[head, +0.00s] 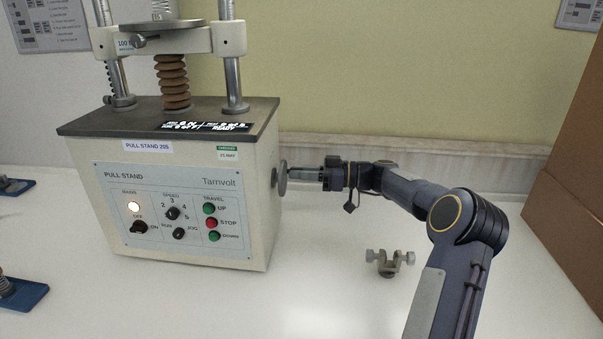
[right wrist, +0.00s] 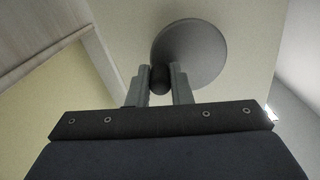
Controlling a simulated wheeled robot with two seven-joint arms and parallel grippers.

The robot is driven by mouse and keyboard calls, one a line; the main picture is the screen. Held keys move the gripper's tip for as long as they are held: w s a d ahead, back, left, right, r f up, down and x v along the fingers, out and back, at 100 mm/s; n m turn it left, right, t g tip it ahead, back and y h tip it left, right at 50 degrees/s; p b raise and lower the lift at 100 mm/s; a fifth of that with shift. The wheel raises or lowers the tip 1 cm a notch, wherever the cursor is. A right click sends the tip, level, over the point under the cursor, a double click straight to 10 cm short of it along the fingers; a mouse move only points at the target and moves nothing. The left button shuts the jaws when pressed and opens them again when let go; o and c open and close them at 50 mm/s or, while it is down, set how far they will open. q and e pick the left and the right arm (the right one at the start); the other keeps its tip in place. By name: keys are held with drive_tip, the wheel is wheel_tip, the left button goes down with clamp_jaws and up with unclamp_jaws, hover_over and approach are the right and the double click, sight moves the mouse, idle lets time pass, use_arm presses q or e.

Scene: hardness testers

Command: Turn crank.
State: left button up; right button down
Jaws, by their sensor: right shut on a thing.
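The crank (head: 281,178) is a grey disc on the right side wall of the white pull stand (head: 185,205). A small dark handle sticks out from the disc. My right gripper (head: 293,174) reaches in from the right and its fingertips are at the crank. In the right wrist view the crank's round disc (right wrist: 195,52) lies beyond the fingers. The dark knob (right wrist: 159,79) sits between the two fingers, and my right gripper is shut on it. My left gripper is not in view.
A small metal clamp (head: 390,262) stands on the white table, right of the pull stand. A brown cardboard box (head: 570,190) stands at the right edge. Blue-based parts (head: 20,293) lie at the left edge. The table front of the stand is clear.

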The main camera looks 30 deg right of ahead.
drive_tip(key=shift+f, duration=0.1)
drive_tip(key=shift+f+m+b, duration=0.2)
drive_tip(key=shift+m+b, duration=0.25)
drive_tip(key=shift+m, duration=0.2)
drive_tip(key=shift+f+m+b, duration=0.2)
drive_tip(key=shift+m+b, duration=0.2)
drive_tip(key=shift+m, duration=0.25)
drive_tip(key=shift+s+a+f+m+b, duration=0.1)
drive_tip(key=shift+f+m+b, duration=0.05)
drive_tip(key=shift+m, duration=0.35)
drive_tip(key=shift+s+f+m+b, duration=0.1)
drive_tip(key=shift+m+b, duration=0.05)
drive_tip(key=shift+m, duration=0.35)
drive_tip(key=shift+s+a+f+m, duration=0.1)
drive_tip(key=shift+f+m, duration=0.15)
drive_tip(key=shift+m, duration=0.85)
drive_tip(key=c, duration=1.3)
unclamp_jaws()
drive_tip(key=v, duration=0.8)
